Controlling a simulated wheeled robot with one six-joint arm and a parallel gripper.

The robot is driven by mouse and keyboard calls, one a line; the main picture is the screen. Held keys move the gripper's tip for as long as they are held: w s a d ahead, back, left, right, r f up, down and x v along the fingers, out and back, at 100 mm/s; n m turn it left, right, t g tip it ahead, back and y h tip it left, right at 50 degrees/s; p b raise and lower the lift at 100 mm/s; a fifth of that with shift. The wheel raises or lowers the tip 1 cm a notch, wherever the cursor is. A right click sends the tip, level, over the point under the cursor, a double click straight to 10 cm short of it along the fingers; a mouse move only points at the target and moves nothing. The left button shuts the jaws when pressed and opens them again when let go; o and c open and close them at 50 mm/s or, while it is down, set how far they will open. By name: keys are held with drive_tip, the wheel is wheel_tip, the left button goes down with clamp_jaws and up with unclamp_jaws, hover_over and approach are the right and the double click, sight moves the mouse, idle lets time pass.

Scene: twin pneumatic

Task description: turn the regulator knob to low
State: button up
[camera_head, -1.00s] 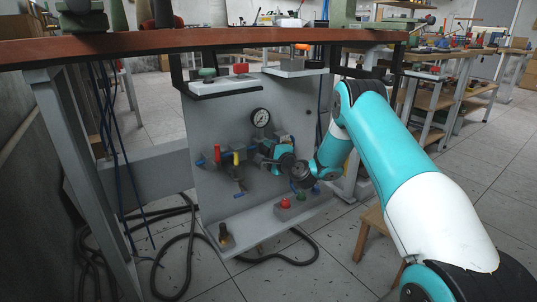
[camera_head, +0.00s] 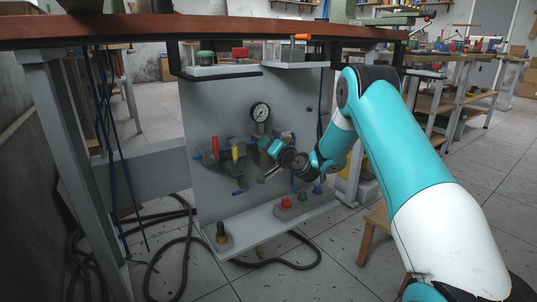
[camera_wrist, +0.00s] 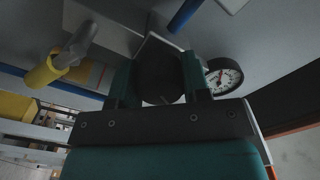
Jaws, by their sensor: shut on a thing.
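The regulator knob (camera_wrist: 160,76) is a dark round knob between my two fingers in the wrist view. My gripper (camera_wrist: 163,88) is shut on it, with one finger on each side. In the head view my gripper (camera_head: 259,143) is at the grey panel, just below the pressure gauge, and it and my wrist hide the knob. The white-faced round gauge (camera_head: 260,112) also shows at the right in the wrist view (camera_wrist: 222,76). Its dial is too small to read well. I cannot make out the knob's setting marks.
A red-handled valve (camera_head: 215,147) and a yellow-handled valve (camera_head: 235,151) stand left of my gripper, with blue pipes. A wooden tabletop (camera_head: 150,28) overhangs the panel. Black hoses (camera_head: 165,250) lie on the floor.

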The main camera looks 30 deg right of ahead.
drive_tip(key=n+b, duration=0.1)
drive_tip(key=n, duration=0.1)
drive_tip(key=n+b, duration=0.2)
drive_tip(key=shift+f+b, duration=0.3)
drive_tip(key=shift+r+n+b, duration=0.1)
drive_tip(key=shift+n+b, duration=0.65)
drive_tip(key=shift+n, duration=0.35)
drive_tip(key=shift+r, duration=0.1)
drive_tip(key=o, duration=0.9)
drive_tip(key=s, duration=0.5)
drive_tip(key=s+b, duration=0.1)
drive_tip(key=s, duration=0.5)
drive_tip(key=s+b, duration=0.1)
drive_tip(key=s, duration=0.5)
drive_tip(key=shift+s+d, duration=0.25)
drive_tip(key=shift+d, duration=0.05)
